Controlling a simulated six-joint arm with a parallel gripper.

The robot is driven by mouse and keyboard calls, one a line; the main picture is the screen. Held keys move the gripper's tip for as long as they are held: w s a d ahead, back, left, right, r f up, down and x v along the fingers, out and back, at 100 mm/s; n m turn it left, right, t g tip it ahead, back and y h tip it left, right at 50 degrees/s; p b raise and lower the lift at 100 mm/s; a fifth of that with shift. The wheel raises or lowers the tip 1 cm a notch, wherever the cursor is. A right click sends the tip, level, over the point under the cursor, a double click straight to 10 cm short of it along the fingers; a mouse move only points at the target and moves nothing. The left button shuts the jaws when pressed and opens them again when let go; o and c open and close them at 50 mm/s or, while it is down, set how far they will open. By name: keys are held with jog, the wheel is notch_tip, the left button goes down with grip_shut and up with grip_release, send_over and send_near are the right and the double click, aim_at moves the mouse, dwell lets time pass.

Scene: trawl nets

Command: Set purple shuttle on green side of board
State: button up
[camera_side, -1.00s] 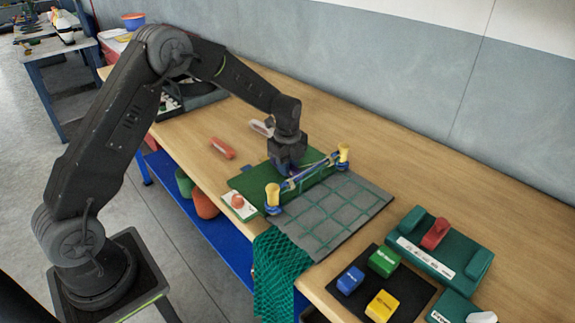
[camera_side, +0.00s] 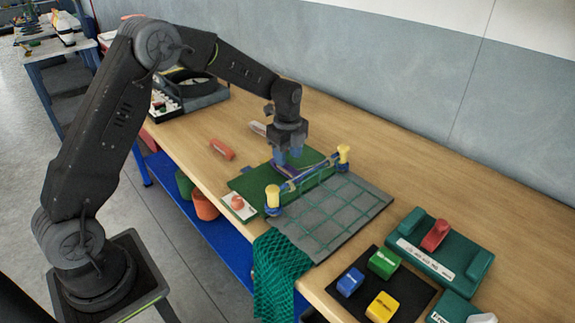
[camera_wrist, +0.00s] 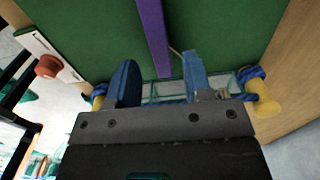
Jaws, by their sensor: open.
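The purple shuttle (camera_wrist: 152,38) lies flat on the green side of the board (camera_wrist: 85,28) in the wrist view, its near end close to the rope edge. In the side view the shuttle (camera_side: 284,170) shows as a small purple strip on the green part of the board (camera_side: 247,183), just below my gripper. My gripper (camera_side: 287,160) is above the green side, pointing down. In the wrist view its two blue fingers (camera_wrist: 160,72) are open and apart, with the shuttle's near end between them in the picture; nothing is held.
A rope between two yellow posts (camera_side: 273,195) separates the green side from a grey, netted side (camera_side: 335,212). Red (camera_side: 222,148) and pale pieces lie behind. A black mat (camera_side: 412,303) with coloured blocks and a green stand (camera_side: 462,257) with a red piece are at right.

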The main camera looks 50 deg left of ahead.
notch_tip(320, 180, up, 8)
jog(key=s+d+r+n+t, duration=0.3)
jog(key=s+d+r+n, duration=0.2)
jog(key=s+r+n, duration=0.45)
jog(key=s+d+n+t, duration=0.2)
jog(key=s+n, duration=0.6)
jog(key=s, duration=1.1)
jog(key=shift+s+d+r+t, duration=0.15)
jog(key=shift+s+d+t, duration=0.2)
jog(key=shift+d, duration=0.3)
jog(key=shift+n, duration=0.25)
